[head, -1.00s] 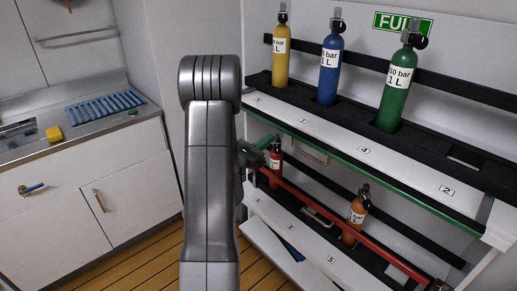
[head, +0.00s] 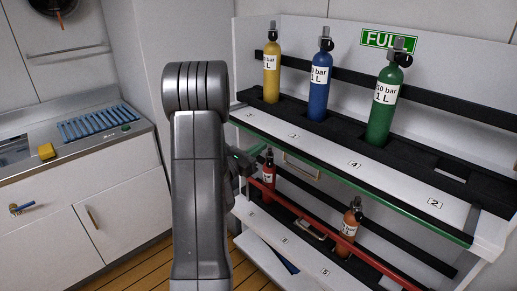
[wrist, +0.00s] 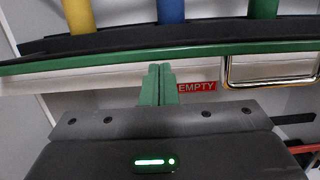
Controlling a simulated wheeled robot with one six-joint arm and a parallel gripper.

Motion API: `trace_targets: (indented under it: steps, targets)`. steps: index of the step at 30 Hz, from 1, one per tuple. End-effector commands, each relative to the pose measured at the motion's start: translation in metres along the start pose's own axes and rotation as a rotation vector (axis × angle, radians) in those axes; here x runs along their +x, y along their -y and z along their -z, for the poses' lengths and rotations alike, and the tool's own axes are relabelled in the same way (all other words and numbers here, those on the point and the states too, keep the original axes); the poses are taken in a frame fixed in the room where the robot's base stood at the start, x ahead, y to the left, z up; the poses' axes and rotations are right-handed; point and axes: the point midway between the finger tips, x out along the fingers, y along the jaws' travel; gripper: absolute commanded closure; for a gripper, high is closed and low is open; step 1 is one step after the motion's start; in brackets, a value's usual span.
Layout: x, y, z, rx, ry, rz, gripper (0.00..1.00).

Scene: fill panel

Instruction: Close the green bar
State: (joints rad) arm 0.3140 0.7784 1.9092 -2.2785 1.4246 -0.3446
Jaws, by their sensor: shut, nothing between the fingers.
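The green bar (head: 420,214) runs along the front of the upper shelf, low at its edge, below the cylinders' bases. It also crosses the wrist view (wrist: 230,50) from left to right. My gripper (head: 258,153) is beside the left part of the bar, partly hidden by my arm. In the wrist view its green fingers (wrist: 158,72) are together and empty, with their tips just under the bar. I cannot tell whether they touch it. A yellow cylinder (head: 271,80), a blue cylinder (head: 319,90) and a green cylinder (head: 380,120) stand upright behind the bar.
A red bar (head: 320,230) crosses the lower shelf in front of a red cylinder (head: 268,172) and an orange cylinder (head: 350,222). A red EMPTY label (wrist: 197,87) is behind my fingers. A counter (head: 90,145) with a yellow sponge (head: 46,151) is at the left.

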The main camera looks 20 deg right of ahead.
Motion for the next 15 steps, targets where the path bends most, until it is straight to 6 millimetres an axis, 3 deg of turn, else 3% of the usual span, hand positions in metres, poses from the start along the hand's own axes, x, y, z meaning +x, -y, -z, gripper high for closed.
trace_targets:
  steps: [8, 15]
  targets:
    - [0.003, 0.000, -0.020, 0.004, -0.059, 0.000, 1.00]
    - [0.011, 0.000, -0.056, 0.007, -0.207, 0.000, 1.00]
